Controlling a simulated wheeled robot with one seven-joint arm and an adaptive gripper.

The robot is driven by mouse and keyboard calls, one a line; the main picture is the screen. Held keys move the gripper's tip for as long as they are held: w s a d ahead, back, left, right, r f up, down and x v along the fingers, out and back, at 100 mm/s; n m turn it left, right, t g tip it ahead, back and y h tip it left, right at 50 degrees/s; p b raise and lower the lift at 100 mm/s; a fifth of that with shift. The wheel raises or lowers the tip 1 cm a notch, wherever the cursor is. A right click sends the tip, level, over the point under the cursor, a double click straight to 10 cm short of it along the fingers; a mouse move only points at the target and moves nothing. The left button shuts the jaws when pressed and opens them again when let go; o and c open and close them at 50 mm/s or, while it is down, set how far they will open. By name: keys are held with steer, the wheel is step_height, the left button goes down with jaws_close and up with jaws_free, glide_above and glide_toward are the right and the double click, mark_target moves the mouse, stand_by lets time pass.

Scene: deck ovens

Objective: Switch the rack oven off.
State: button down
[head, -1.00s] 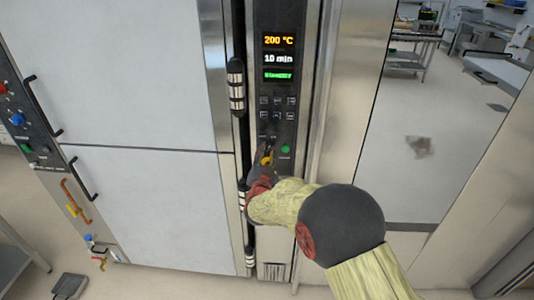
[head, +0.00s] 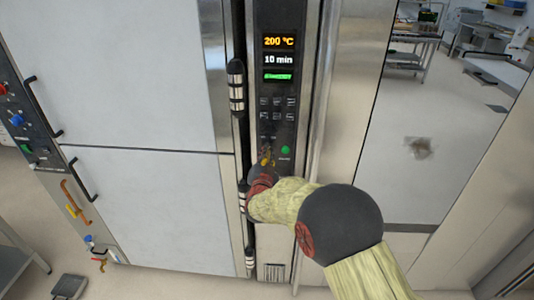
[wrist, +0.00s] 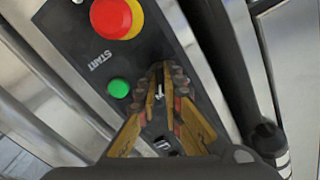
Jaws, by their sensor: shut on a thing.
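The rack oven's control panel (head: 279,100) is a dark upright strip in the head view, with an orange 200 °C display, a white 10 min display and a green line of small text, hard to read. My gripper (head: 266,158) is at the panel's lower part, left of a green button (head: 285,150). In the wrist view my gripper (wrist: 165,85) is shut on a small switch (wrist: 160,92), whose pale part shows between the fingertips. The green START button (wrist: 118,88) is beside the fingers, apart from them. My fingers hide most of the switch.
A red button on a yellow base (wrist: 115,18) is on the same panel in the wrist view. A dark vertical door handle (head: 236,88) runs close left of the panel. Another oven's white doors (head: 140,75) stand at left. Open floor (head: 395,165) shows at right.

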steer(key=shift+n, duration=0.3)
steer(key=n+p, duration=0.1)
steer(key=n, duration=0.5)
steer(key=shift+p, duration=0.3)
steer(key=shift+n+p, duration=0.85)
steer(key=shift+n, duration=1.85)
steer(key=c, duration=1.9)
jaws_free()
steer(key=s, duration=1.2)
steer(key=shift+a, duration=0.2)
